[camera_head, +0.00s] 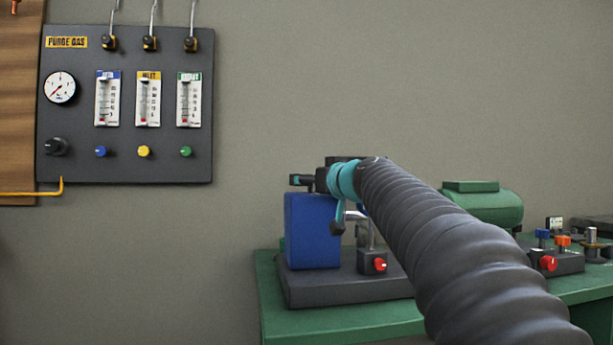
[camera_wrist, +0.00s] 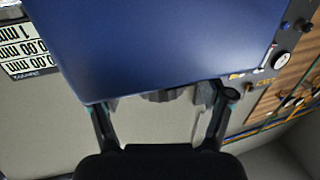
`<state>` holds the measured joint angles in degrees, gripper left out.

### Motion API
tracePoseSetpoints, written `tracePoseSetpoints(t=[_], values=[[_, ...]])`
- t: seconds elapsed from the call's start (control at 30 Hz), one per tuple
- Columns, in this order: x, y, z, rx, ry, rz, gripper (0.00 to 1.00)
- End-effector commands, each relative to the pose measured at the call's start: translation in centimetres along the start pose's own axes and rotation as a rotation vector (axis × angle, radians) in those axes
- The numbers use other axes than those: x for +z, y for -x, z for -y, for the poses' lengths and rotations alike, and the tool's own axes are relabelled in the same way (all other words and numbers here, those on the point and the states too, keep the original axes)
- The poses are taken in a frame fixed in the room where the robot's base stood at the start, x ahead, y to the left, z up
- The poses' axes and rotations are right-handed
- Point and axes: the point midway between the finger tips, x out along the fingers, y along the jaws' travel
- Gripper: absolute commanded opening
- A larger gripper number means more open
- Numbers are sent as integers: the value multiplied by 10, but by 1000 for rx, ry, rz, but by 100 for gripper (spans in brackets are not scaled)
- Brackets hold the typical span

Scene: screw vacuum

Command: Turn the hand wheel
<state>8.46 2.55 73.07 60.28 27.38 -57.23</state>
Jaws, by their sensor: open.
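In the wrist view my gripper (camera_wrist: 163,100) is open, its two dark fingers spread wide. A large blue block (camera_wrist: 165,45) fills the upper middle of that view, close to the fingertips. A dark ridged rim (camera_wrist: 162,95) shows just below the block's edge, between the fingers. It may be the hand wheel; most of it is hidden. In the head view the blue block (camera_head: 312,232) stands on a dark base (camera_head: 345,285), and my teal wrist and dark sleeved arm reach to its upper right. My gripper is mostly hidden there, and I cannot make out the wheel.
The dark base, with a red knob (camera_head: 379,264), sits on a green bench (camera_head: 285,318). A green tank (camera_head: 482,204) and a small control box (camera_head: 556,263) stand to the right. A purge gas panel (camera_head: 125,165) hangs on the wall at left. The wall between is bare.

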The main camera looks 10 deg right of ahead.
Motion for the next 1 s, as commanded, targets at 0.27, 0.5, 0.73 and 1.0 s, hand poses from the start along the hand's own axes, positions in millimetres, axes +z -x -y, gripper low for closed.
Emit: tracePoseSetpoints(t=[0.27,0.5,0.73,1.0], values=[[0,-13,0,1,1,-1,79],[0,-13,0,1,1,-1,69],[0,-13,0,0,1,0,18],[0,-13,0,12,1,3,18]])
